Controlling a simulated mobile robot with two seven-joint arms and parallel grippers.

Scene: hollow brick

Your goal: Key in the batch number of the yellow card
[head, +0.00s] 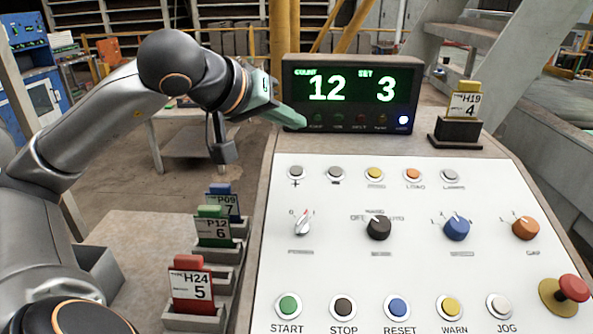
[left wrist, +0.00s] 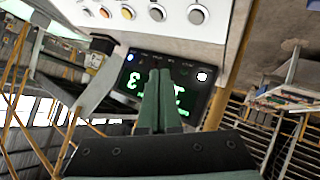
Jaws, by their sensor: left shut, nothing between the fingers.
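The yellow card (head: 466,100) stands upright in a black holder at the back right of the console; it reads H19 above a large 4. The display (head: 352,85) reads COUNT 12 and SET 3, and it appears upside down in the left wrist view (left wrist: 192,100). The plus button (head: 296,172) and minus button (head: 335,173) are at the panel's upper left, and an orange LOAD button (head: 413,174) is to their right. My left gripper (head: 300,121) is shut and empty, at the display's lower left corner, above the plus button. Its closed fingertips (left wrist: 158,75) overlap the display in the wrist view.
Red (head: 190,284), green (head: 212,228) and blue (head: 222,203) cards stand in holders left of the panel. Several knobs cross the panel's middle. START (head: 289,306) begins the front button row; a red mushroom button (head: 573,289) sticks up at right. The white panel is clear.

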